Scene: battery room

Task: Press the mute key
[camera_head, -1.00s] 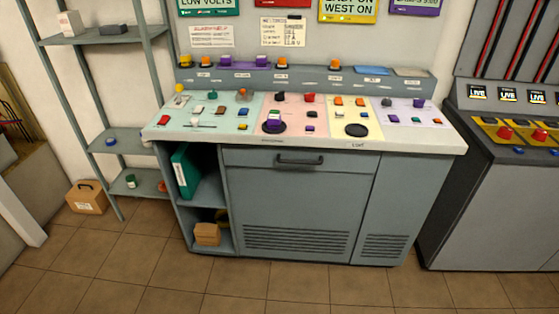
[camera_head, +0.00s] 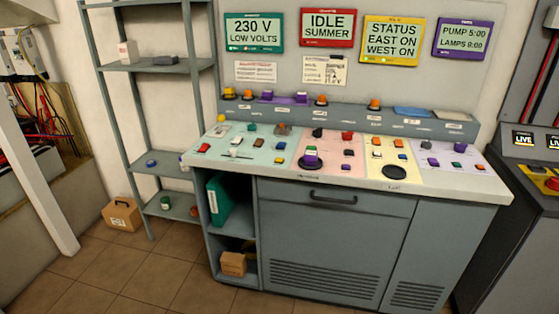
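A grey control desk (camera_head: 330,238) stands against the wall with a sloped top of coloured panels: mint (camera_head: 240,157), pink (camera_head: 343,140), yellow (camera_head: 381,146) and lilac (camera_head: 470,175). Several small coloured keys and knobs sit on the panels. A raised ledge (camera_head: 350,114) behind them carries orange and purple keys. The key labels are too small to read, so I cannot tell which one is the mute key. Neither of my grippers is in view.
Wall signs hang above: green (camera_head: 254,33), red (camera_head: 328,28), yellow (camera_head: 392,41) and purple (camera_head: 463,39). A metal shelf rack (camera_head: 150,68) stands left, with a cardboard box (camera_head: 122,214) beside it. Another console (camera_head: 530,180) stands right. The tiled floor (camera_head: 110,275) in front is clear.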

